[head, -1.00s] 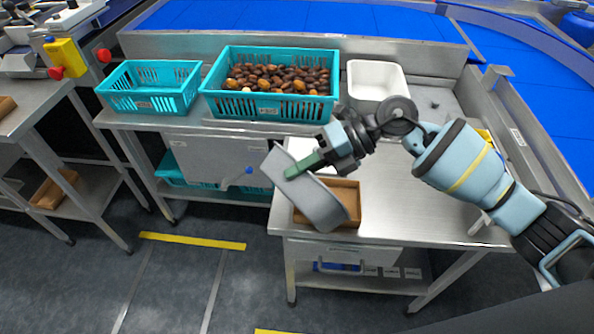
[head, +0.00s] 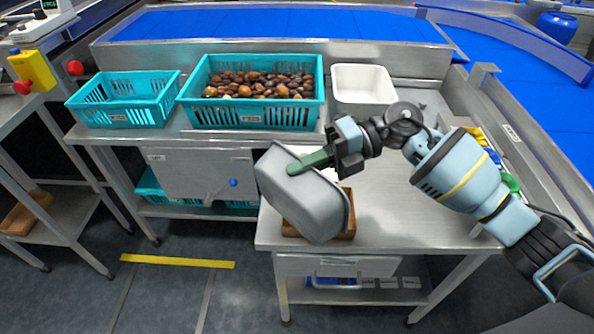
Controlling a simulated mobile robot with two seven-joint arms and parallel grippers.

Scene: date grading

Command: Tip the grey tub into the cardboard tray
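The grey tub (head: 303,200) is held tilted in the air by my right gripper (head: 318,160). Green fingers are shut on its upper edge. The tub's underside and side face the camera, so its inside and any contents are hidden. The brown cardboard tray (head: 346,228) is on the steel table, mostly hidden behind the tub; only parts of its edges show. The tub overlaps the tray in the picture, and I cannot tell whether they touch. My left gripper is not in view.
A teal crate full of dates (head: 252,118) and an emptier teal crate (head: 122,112) stand on the bench behind. A white bin (head: 362,90) is to their right. Blue belts (head: 280,24) run beyond.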

